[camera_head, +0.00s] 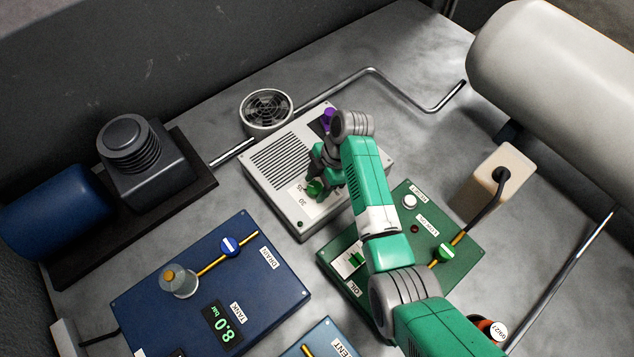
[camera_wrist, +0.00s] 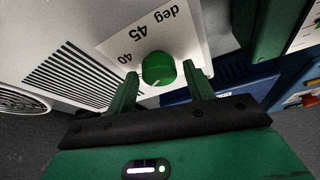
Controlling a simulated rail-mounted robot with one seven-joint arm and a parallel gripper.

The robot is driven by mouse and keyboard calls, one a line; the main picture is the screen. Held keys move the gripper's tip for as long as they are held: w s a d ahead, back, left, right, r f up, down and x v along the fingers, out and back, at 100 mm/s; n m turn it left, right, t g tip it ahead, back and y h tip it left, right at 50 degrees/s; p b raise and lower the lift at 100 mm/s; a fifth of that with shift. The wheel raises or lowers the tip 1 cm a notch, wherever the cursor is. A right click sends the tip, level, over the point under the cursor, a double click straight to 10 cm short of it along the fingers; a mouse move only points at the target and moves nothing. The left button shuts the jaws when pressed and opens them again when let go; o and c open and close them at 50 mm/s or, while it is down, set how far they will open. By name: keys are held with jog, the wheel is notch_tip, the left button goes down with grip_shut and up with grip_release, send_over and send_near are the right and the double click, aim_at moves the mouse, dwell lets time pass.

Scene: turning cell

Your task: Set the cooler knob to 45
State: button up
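The cooler is a light grey box (camera_head: 262,165) with a slotted vent on top, and it also shows in the wrist view (camera_wrist: 60,28). Its round green knob (camera_wrist: 158,68) sits on a white scale plate; it also shows in the head view (camera_head: 315,188). The plate reads 40, 45 and deg in the wrist view, and 35 and 30 show in the head view. A small pale mark is at the knob's near edge; the exact setting cannot be told. My gripper (camera_wrist: 160,76) is open, with one finger on each side of the knob and visible gaps.
A green panel (camera_head: 465,262) with a lever and buttons lies right of the cooler. A blue panel (camera_head: 205,255) reads 8.0 bar in front. A round fan (camera_head: 267,108) and a metal pipe (camera_head: 345,82) are behind. A large pale cylinder (camera_head: 555,60) is at right.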

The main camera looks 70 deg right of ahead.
jog(key=c, duration=0.7)
jog(key=shift+c, duration=0.2)
